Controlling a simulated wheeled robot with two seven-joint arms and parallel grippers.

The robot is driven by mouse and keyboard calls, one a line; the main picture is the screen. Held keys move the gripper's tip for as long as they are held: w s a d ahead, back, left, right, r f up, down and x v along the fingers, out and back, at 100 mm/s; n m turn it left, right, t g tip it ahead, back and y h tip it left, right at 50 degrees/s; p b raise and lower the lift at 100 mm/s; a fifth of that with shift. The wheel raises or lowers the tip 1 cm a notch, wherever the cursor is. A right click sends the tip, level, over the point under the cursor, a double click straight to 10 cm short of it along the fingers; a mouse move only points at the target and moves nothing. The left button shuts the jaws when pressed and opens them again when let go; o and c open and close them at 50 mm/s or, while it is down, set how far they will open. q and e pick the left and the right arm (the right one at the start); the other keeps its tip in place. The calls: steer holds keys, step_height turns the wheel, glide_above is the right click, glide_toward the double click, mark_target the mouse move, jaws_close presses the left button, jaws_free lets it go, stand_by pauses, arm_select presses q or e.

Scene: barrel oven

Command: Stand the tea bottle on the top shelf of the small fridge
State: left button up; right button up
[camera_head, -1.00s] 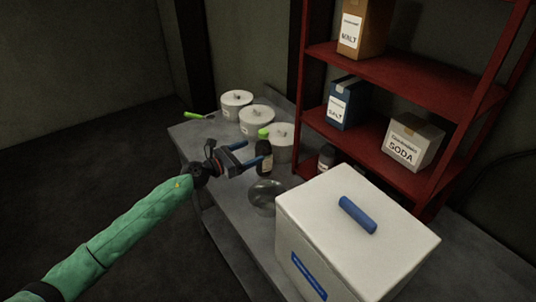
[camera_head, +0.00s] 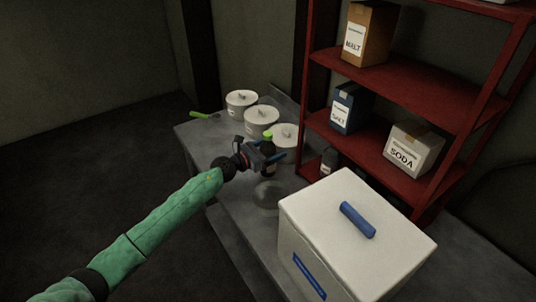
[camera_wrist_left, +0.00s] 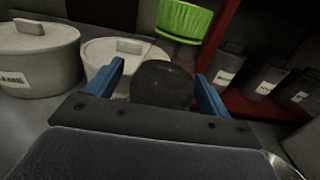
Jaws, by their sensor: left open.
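The tea bottle, dark with a bright green cap (camera_head: 267,137), stands upright on the grey table beside the lidded pots. In the left wrist view its green cap (camera_wrist_left: 185,20) is above and its dark rounded body (camera_wrist_left: 163,85) is between the blue fingers. My left gripper (camera_head: 277,158) is open, with its fingers on either side of the bottle; I cannot tell whether they touch it. The bottle's lower part is partly hidden. A white box (camera_head: 310,225) with a blue handle stands at the front; I cannot tell whether it is the small fridge. No shelf inside it shows.
Several white lidded pots (camera_head: 242,100) stand behind the gripper. A clear glass bowl (camera_head: 267,194) is just in front. A red shelf rack (camera_head: 400,82) with boxes rises at the right. A green-handled tool (camera_head: 203,115) lies at the table's left.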

arm_select(q)
steer(key=shift+w+d, duration=0.15)
steer(key=shift+c, duration=0.4)
steer(key=c, duration=1.4)
steer(key=shift+r, duration=0.15)
